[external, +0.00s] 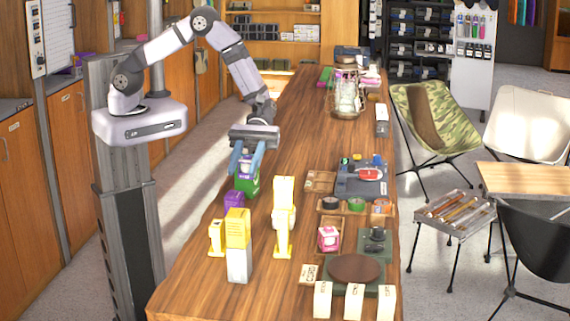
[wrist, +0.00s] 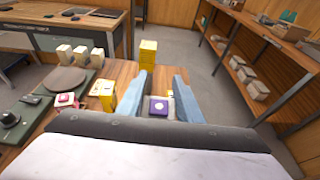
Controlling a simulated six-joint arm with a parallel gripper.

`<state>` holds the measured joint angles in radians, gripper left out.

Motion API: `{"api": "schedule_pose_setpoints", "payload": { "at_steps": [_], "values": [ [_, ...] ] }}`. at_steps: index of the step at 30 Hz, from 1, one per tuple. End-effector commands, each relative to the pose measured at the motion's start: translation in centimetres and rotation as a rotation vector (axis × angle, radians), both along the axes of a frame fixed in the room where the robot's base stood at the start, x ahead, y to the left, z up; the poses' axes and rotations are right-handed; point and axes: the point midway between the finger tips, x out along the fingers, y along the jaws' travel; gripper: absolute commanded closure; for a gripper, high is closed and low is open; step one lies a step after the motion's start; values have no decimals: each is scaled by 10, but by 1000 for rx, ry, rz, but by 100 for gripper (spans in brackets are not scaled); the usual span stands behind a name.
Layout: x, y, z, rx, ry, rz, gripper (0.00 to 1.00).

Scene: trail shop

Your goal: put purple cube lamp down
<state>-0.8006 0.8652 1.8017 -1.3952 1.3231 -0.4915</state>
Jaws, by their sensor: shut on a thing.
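My gripper (external: 246,158) points down above the near left part of the wooden table, with its two blue fingers closed on the purple cube lamp. In the wrist view, the lamp's purple top with a white dot (wrist: 158,107) shows between the fingers (wrist: 162,82). In the external view, the purple and white lamp (external: 245,166) shows between the fingers. A dark green item (external: 251,186) shows directly below it. I cannot tell whether the two touch. A separate purple block (external: 233,199) shows just lower left of the green item.
Yellow items stand close by: a tall yellow-and-grey one (external: 238,248), another (external: 284,215) and a small one (external: 216,238). A pink cube lamp (external: 328,238), a round brown board (external: 354,269) and white blocks (external: 322,299) are to the right. The table's middle (external: 290,135) is clear.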

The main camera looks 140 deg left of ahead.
Motion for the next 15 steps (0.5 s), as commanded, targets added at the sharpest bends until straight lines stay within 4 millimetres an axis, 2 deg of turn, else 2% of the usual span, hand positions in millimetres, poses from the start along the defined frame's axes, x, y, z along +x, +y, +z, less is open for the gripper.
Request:
{"api": "schedule_pose_setpoints", "payload": {
  "at_steps": [1, 6, 12, 15],
  "values": [
    [-10, -15, 13, -6, 6, -8, 95],
    [-41, -58, 22, -7, 7, -32, 95],
    [-75, -99, 34, -4, 4, -64, 95],
    [-87, -112, 38, -3, 3, -75, 95]
  ]
}}
